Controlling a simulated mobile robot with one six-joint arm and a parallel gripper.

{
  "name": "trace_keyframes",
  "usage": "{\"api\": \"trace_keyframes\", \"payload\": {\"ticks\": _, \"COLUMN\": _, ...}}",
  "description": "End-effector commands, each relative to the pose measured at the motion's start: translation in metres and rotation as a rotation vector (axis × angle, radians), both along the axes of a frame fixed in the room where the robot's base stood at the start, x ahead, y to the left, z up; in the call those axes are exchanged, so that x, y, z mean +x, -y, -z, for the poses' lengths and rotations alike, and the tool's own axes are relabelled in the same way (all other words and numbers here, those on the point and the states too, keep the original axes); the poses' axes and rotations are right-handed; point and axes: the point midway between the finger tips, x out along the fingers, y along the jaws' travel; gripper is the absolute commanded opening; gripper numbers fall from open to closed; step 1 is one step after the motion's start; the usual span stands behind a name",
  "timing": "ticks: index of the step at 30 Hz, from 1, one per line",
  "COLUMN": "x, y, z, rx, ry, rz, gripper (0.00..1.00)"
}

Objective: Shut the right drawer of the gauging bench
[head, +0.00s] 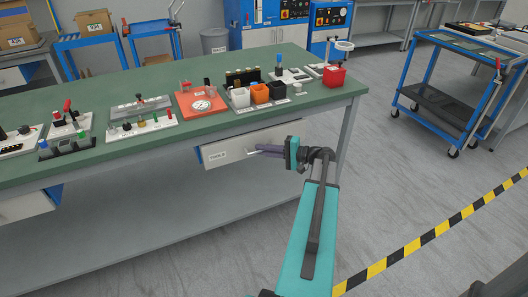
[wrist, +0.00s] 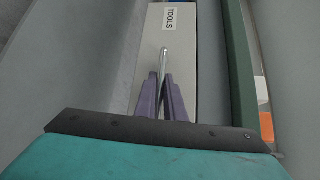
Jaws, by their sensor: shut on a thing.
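The right drawer (head: 228,154) is under the green top of the gauging bench (head: 225,133). Its pale front carries a TOOLS label and stands a little out from the bench, with a strip of blue side showing at its left. In the wrist view the drawer front (wrist: 182,60) fills the upper middle. My gripper (head: 259,150) reaches in from the right at the drawer front. Its purple fingers (wrist: 164,78) are shut on the drawer's thin metal handle (wrist: 164,56). The fingers hide part of the handle.
Sorting trays, small bins and a red box (head: 334,76) stand on the bench top above. The left drawer (head: 25,206) is at the far left. A blue cart (head: 440,100) stands at the right. Open floor lies in front, with striped tape (head: 435,235).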

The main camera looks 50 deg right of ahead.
Motion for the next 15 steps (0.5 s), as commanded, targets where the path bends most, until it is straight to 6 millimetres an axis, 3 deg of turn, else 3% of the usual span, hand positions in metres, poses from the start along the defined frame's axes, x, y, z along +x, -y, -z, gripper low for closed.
{"api": "trace_keyframes", "payload": {"ticks": 7, "x": 0.025, "y": 0.012, "z": 0.000, "rx": -0.001, "ry": 0.002, "rz": 0.000, "gripper": 0.00}}
{"api": "trace_keyframes", "payload": {"ticks": 15, "x": 0.032, "y": 0.014, "z": -0.001, "rx": -0.001, "ry": 0.002, "rz": 0.004, "gripper": 0.00}}
